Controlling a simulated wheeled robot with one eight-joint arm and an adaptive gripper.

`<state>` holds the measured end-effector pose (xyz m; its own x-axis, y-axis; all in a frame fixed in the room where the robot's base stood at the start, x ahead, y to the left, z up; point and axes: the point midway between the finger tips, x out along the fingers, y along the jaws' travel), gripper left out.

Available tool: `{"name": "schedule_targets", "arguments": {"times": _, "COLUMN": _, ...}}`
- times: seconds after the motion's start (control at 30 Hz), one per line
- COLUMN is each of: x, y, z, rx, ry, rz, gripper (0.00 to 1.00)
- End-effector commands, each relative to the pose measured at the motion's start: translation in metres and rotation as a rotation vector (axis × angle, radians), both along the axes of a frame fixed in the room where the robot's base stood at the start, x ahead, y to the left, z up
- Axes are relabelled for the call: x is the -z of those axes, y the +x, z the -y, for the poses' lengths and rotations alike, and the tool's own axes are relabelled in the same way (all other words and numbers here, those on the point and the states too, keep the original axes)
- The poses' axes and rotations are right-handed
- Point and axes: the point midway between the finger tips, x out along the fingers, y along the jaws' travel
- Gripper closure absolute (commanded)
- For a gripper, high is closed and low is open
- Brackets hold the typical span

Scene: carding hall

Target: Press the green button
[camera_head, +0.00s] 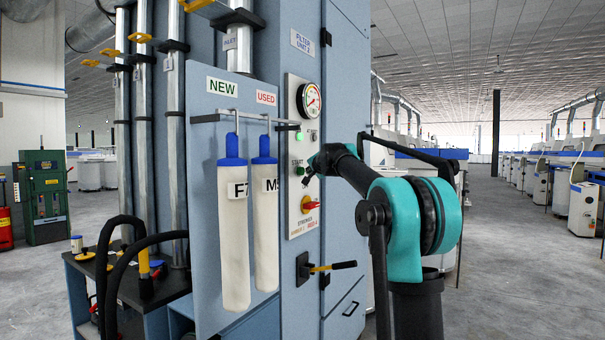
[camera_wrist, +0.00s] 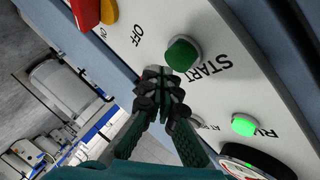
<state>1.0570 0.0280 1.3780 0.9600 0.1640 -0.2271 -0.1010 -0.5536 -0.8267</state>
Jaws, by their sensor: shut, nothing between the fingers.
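The green button (camera_wrist: 182,54) marked START sits on a pale control panel (camera_wrist: 221,100). It is a short, round, dark green knob standing out from the panel. The button also shows in the head view (camera_head: 300,171), on the front of the blue cabinet. My gripper (camera_wrist: 163,82) is shut with nothing between its fingers. In the wrist view its fingertips are just beside the button, pointing towards the panel. In the head view my gripper (camera_head: 311,168) is just right of the button. I cannot tell whether the fingertips touch it.
A lit green RUN lamp (camera_wrist: 244,125) and a dark-rimmed gauge (camera_head: 309,100) are above the button. A red and yellow OFF switch (camera_head: 307,204) is below it. A black lever with a yellow part (camera_head: 325,267) sticks out lower down. Two white filter bags (camera_head: 234,235) hang to the left.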

Motion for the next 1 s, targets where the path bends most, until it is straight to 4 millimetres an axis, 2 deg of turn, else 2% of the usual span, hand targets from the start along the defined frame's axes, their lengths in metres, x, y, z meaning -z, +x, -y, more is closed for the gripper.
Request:
{"name": "schedule_targets", "arguments": {"times": 0.17, "x": 0.0, "y": -0.003, "z": 0.004, "rx": 0.001, "ry": -0.001, "rz": 0.0, "gripper": 1.0}}
{"name": "schedule_targets", "arguments": {"times": 0.63, "x": 0.0, "y": -0.027, "z": 0.037, "rx": 0.001, "ry": -0.001, "rz": 0.0, "gripper": 1.0}}
{"name": "schedule_targets", "arguments": {"times": 1.0, "x": 0.0, "y": -0.029, "z": 0.041, "rx": 0.0, "ry": -0.001, "rz": 0.0, "gripper": 1.0}}
